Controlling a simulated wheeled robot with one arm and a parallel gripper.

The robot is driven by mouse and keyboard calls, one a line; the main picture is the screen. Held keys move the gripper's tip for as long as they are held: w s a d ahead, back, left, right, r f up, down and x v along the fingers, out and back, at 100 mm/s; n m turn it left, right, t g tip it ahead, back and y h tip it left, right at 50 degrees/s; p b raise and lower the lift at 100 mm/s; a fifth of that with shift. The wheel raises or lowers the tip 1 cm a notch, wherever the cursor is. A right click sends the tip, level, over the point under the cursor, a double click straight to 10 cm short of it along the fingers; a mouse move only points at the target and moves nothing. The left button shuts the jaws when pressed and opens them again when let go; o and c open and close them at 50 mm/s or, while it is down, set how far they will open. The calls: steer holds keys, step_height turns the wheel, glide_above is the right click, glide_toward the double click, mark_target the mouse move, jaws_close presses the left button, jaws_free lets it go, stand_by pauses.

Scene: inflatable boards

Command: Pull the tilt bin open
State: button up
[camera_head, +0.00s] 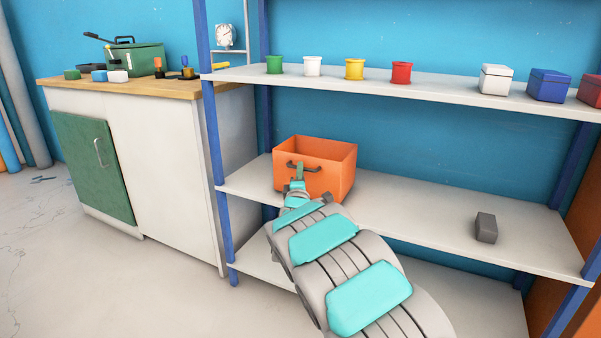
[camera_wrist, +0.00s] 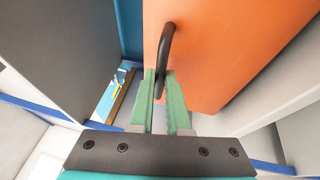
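The orange tilt bin (camera_head: 338,178) sits on the middle shelf board near its left end, with its open top up. A dark curved handle (camera_head: 311,168) is on its front face. My gripper (camera_head: 299,172) is at the handle, in front of the bin. In the wrist view, the two green fingers of my gripper (camera_wrist: 162,78) stand close on either side of the handle (camera_wrist: 165,48) and look shut on it. The bin's orange face (camera_wrist: 215,50) fills the upper right of that view. The bin's inner floor is hidden.
A grey block (camera_head: 486,228) lies on the middle shelf (camera_head: 420,212) to the right. Small coloured pots and lidded boxes stand on the upper shelf (camera_head: 440,90). A blue post (camera_head: 212,140) is left of the bin. A cabinet (camera_head: 160,170) with a green door stands further left.

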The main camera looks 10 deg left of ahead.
jaws_close()
steer(key=shift+f, duration=0.15)
stand_by(0.9)
